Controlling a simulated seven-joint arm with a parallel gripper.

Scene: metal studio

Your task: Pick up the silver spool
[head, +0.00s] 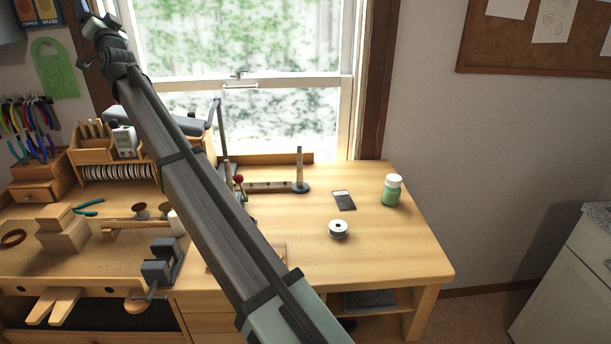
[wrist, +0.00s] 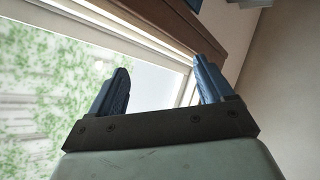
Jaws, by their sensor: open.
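The silver spool (head: 338,229) sits on the right part of the wooden workbench (head: 400,245), near its front. It is small and round with a pale, shiny top. My gripper is up at the window, far from the spool; in the wrist view my gripper (wrist: 162,80) shows two blue fingers set wide apart with nothing between them. In the head view my arm runs from the bottom centre to the upper left, and the fingers are hard to make out there. The spool is not in the wrist view.
A rod on a round base (head: 300,172) is at the back. A vise (head: 160,266) and wooden blocks (head: 62,230) are left of my arm. Bench around the spool is clear.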

